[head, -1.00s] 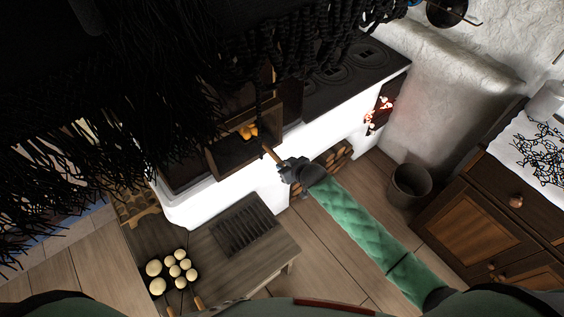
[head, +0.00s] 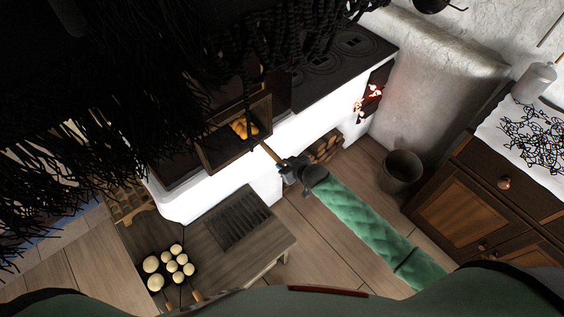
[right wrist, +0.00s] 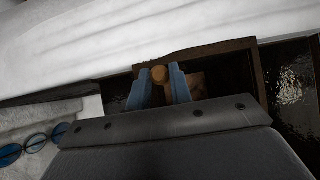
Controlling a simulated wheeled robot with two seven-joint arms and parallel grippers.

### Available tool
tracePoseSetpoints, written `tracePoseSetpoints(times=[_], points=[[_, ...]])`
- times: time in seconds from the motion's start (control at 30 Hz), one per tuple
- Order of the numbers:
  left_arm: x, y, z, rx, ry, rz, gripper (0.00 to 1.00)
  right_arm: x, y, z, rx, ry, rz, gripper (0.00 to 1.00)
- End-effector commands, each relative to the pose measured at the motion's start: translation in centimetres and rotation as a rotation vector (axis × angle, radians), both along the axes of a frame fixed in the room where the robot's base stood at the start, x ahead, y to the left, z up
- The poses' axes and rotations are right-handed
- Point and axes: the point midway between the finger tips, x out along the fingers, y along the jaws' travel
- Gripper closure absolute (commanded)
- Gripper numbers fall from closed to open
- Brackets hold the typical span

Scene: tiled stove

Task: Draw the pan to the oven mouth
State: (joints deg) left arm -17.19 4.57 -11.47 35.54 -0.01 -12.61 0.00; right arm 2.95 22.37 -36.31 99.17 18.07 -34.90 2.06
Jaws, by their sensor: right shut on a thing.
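The oven (head: 262,104) is open in the white stove front, with a dark wooden-looking frame. Golden-brown food (head: 243,128) shows inside, near the opening. The pan under it is too dark to make out. My right gripper (head: 284,166) is in front of the opening, shut on a wooden handle (head: 268,151) that points toward the oven. Where the handle joins the pan cannot be made out. In the right wrist view the round handle end (right wrist: 159,73) sits between the two blue fingers. My left gripper is not in view.
A wooden bench (head: 270,250) with several pale round dough pieces (head: 168,267) stands in front of the stove. A fire (head: 369,98) glows at the right. A bucket (head: 403,170) stands on the floor near a wooden cabinet (head: 462,216). Black strands cover the upper left.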

Motion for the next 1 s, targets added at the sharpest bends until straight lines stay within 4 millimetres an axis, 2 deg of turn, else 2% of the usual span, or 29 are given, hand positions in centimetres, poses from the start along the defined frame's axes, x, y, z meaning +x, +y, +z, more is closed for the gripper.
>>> tracePoseSetpoints(times=[0.33, 0.37, 0.47, 0.8, 1.0], points=[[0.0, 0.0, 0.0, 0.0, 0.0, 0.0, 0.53, -0.3, -0.2, -0.1, -0.001, 0.001, 0.0, 1.0], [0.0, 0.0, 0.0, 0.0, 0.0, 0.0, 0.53, -0.2, -0.2, -0.1, -0.001, 0.001, 0.0, 0.73], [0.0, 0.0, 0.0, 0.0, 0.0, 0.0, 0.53, -0.2, -0.2, -0.1, -0.001, 0.001, 0.0, 0.53], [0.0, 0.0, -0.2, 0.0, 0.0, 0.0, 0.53, -0.4, -0.3, -0.1, -0.002, 0.001, 0.001, 0.53], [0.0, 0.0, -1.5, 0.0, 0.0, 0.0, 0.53, -1.8, -1.3, 0.9, -0.001, 0.0, 0.002, 0.53]])
